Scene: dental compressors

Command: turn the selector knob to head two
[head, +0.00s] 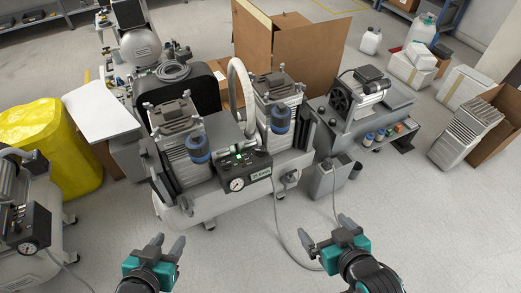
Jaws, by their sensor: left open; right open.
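The two-headed compressor (235,207) stands on the floor in the middle of the head view, with two finned heads on a pale tank. Its control box (258,166) sits at the front between the heads, with small green lights on top and a round pressure gauge (237,184) on its front. The selector knob is too small to make out surely among the dark fittings on the box. My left gripper (167,243) is open and empty, in front of the tank's left end. My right gripper (322,228) is open and empty, in front and right of the compressor. Both are apart from the box.
Another compressor (18,215) stands at the left edge beside a yellow-wrapped object (45,135). An open cardboard box (300,62) stands behind. A bench unit (350,105) and a grey canister (328,180) are on the right. A hose runs along the floor near my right gripper.

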